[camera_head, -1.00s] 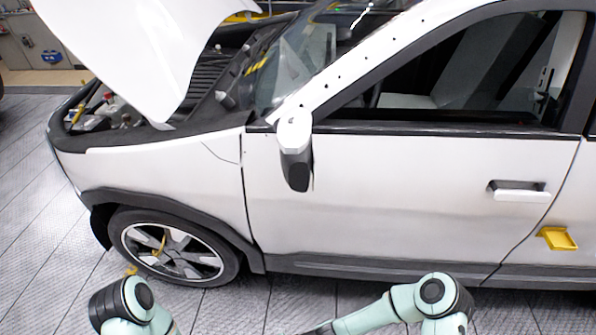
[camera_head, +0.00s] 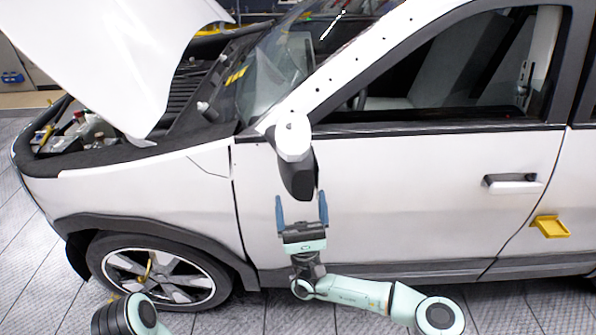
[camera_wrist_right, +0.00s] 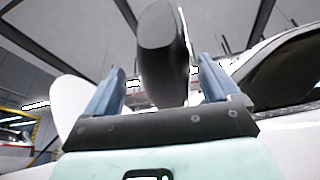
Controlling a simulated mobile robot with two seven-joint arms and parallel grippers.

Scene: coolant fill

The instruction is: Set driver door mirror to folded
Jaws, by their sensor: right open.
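The driver door mirror (camera_head: 296,160) sticks out from the front corner of the white door, with a white upper cap and a dark lower part. My right gripper (camera_head: 301,200) is open just below the mirror, its two blue fingers pointing up on either side of the mirror's lower end. In the right wrist view the dark mirror housing (camera_wrist_right: 163,45) shows between and beyond the open fingers (camera_wrist_right: 160,85). I cannot tell whether either finger touches it. My left gripper is not in view; only part of my left arm shows at the bottom.
The white car door (camera_head: 400,190) has a handle (camera_head: 513,183) to the right and a yellow piece (camera_head: 551,226) below it. The hood (camera_head: 120,60) stands raised at the left. The front wheel (camera_head: 158,272) is at lower left, with grey floor in front.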

